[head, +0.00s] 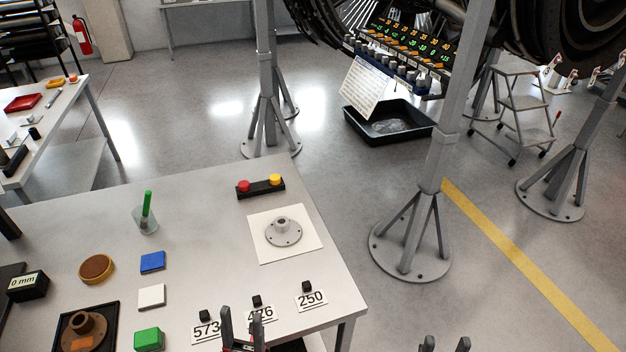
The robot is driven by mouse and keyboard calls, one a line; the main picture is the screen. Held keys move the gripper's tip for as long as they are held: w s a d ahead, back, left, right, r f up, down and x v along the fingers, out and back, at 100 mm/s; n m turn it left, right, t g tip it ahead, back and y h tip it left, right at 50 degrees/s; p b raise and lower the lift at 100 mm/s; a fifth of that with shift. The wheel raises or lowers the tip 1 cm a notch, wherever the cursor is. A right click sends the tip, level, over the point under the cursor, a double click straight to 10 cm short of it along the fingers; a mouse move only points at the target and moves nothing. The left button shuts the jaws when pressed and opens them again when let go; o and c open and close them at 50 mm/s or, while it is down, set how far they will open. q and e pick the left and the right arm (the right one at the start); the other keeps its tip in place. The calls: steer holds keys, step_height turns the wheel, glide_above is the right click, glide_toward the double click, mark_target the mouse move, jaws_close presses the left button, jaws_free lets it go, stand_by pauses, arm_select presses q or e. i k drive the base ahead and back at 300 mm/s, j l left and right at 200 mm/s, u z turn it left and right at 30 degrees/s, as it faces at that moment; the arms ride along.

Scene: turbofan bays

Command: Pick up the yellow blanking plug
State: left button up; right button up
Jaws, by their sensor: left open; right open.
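The yellow blanking plug (274,179) appears to be the small yellow cap at the right end of a black holder (259,189) near the far right of the table. A red plug (243,185) sits at the holder's left end. My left gripper (242,318) is open and empty at the bottom of the view, nearer than the holder and apart from it. It partly covers the 476 label. My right gripper (445,343) is open at the bottom edge, to the right of the table; only its fingertips show.
A grey flanged part (283,231) lies on a white sheet (258,252) in front of the holder. Number cards, coloured blocks (152,262) and a cup with a green stick (146,215) stand on the table (200,200). Stand legs (408,235) rise beyond its right edge.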

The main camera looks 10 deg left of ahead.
mark_target(275, 179)
steer(key=i+l+z, duration=0.2)
steer(key=l+z, duration=0.15)
steer(key=l, duration=0.15)
steer(key=i+l+z, duration=0.65)
steer(key=l, duration=0.15)
steer(key=i+l+u, duration=0.1)
steer(key=i+u, duration=0.15)
steer(key=i+l+u, duration=0.3)
steer(key=i, duration=0.15)
steer(key=i+j+u, duration=0.1)
steer(key=i+u, duration=0.15)
steer(key=u, duration=0.2)
steer(key=i+u, duration=0.2)
steer(key=u, duration=0.2)
steer(key=i+u, duration=0.25)
steer(key=u, duration=0.2)
steer(key=i+l+u, duration=0.2)
steer(key=u, duration=0.2)
steer(key=i+l+u, duration=0.3)
steer(key=i+u, duration=0.15)
steer(key=i+l+u, duration=0.5)
steer(key=k+j, duration=0.1)
